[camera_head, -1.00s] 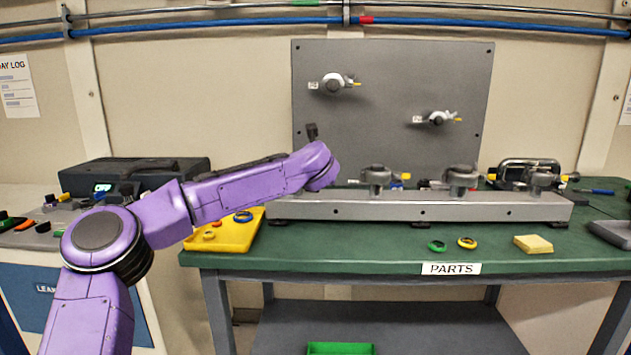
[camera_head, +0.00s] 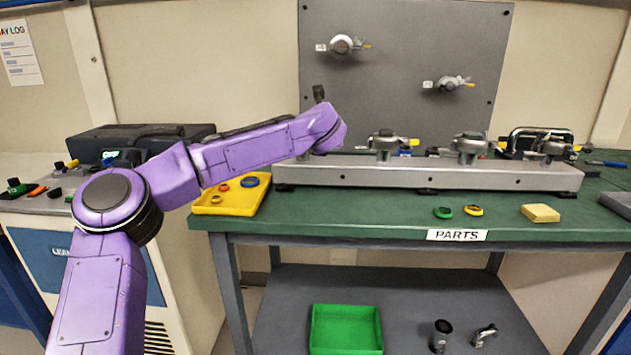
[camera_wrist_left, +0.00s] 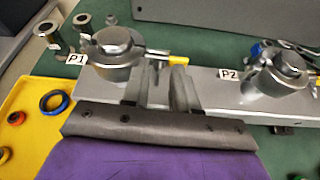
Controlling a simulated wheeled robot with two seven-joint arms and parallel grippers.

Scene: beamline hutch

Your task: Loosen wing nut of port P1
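Port P1 (camera_wrist_left: 113,47) is a grey capped fitting near the left end of the metal rail (camera_head: 430,175), with a "P1" tag on its left. Its wing nut (camera_wrist_left: 178,60) shows as a thin rod with a yellow tip on the port's right. In the head view P1 is hidden behind my left arm. My left gripper (camera_wrist_left: 167,72) has its two fingers just below the yellow tip, with a narrow gap between them. I cannot tell whether they touch it. The head view hides these fingers. My right gripper is not in view.
Port P2 (camera_wrist_left: 280,70) stands right of P1; it also shows in the head view (camera_head: 386,143). A yellow tray (camera_head: 232,198) with coloured rings lies left of the rail. Green and yellow rings and a yellow block (camera_head: 540,213) lie in front. A grey panel (camera_head: 405,90) stands behind.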

